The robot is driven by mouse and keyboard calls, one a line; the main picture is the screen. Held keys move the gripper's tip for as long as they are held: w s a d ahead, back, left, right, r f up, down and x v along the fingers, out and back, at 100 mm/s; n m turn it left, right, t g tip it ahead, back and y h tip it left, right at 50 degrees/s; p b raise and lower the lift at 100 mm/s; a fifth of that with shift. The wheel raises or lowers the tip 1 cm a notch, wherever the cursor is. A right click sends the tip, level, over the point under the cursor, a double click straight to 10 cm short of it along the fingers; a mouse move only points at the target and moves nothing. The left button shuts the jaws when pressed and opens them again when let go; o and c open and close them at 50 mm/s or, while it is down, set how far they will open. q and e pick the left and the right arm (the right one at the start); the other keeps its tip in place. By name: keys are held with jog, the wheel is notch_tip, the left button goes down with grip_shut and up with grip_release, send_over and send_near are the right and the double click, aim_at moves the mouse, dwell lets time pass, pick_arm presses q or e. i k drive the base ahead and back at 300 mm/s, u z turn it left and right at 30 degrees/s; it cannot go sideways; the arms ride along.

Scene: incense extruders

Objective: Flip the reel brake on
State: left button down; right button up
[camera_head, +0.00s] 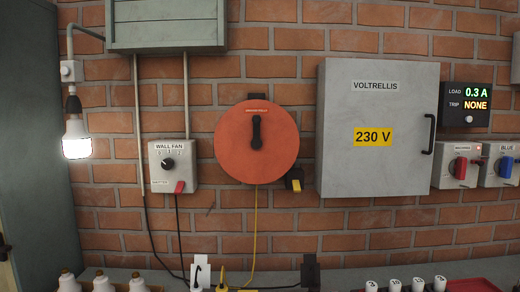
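A round orange reel (230,150) hangs on the brick wall near the middle of the view. A black lever (256,132) stands upright on its face. A yellow cord (255,215) runs down from the reel. A small black and yellow piece (295,184) sits at the reel's lower right edge. I cannot tell which of these parts is the brake. Neither of my grippers shows.
A grey cabinet (345,150) marked 230 V stands right of the reel. A wall fan switch box (158,180) is on the left, beside a lit bulb (76,147). Red (459,168) and blue (505,168) rotary switches are at far right. Plugs and bottles line the bottom edge.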

aim_at(297, 187)
jog(key=u, duration=0.25)
jog(key=i, duration=1.1)
jog(key=u, duration=0.25)
